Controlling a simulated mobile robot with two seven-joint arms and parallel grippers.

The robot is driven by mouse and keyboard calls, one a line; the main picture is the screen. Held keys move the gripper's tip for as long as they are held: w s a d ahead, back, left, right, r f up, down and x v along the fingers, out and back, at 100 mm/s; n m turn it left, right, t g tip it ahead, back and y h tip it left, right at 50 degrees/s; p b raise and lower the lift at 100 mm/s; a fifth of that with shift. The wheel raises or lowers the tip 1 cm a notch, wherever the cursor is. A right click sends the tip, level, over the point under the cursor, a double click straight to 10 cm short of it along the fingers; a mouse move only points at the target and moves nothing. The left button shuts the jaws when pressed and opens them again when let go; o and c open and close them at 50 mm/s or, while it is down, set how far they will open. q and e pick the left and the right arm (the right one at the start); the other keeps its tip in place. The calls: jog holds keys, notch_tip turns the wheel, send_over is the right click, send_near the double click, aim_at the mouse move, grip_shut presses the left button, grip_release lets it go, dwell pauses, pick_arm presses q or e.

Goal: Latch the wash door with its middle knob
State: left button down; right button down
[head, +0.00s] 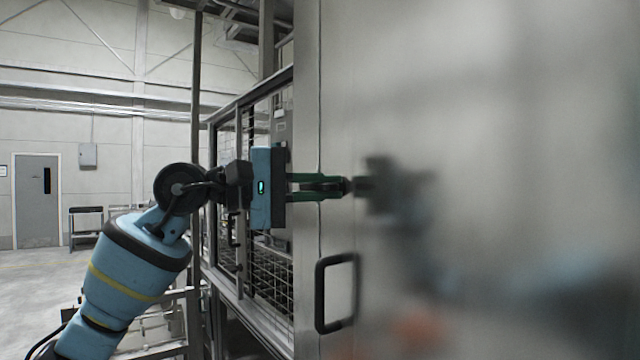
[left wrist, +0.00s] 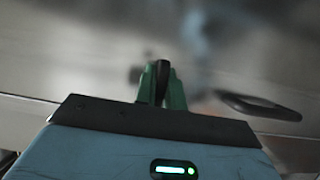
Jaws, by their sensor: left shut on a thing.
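The wash door (head: 500,120) is a large, brushed, mirror-like metal panel filling the right of the head view. Its middle knob (head: 347,186) is small and black and sits near the door's left edge. It also shows in the left wrist view (left wrist: 161,72), between the green fingertips. My left gripper (head: 336,187) comes in from the left with its fingers level and is shut on the knob. The fingertips hide part of the knob, and I cannot tell how it is turned. My right gripper is not in view.
A black bar handle (head: 320,295) stands out from the panel below the knob; it also shows in the left wrist view (left wrist: 258,106). A metal frame with mesh (head: 268,265) runs back behind my gripper. Open floor (head: 35,290) lies at far left.

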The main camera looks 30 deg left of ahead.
aim_at(311, 189)
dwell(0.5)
pick_arm(q)
jog(key=c, duration=1.5)
grip_release()
jog(key=shift+w, duration=0.1)
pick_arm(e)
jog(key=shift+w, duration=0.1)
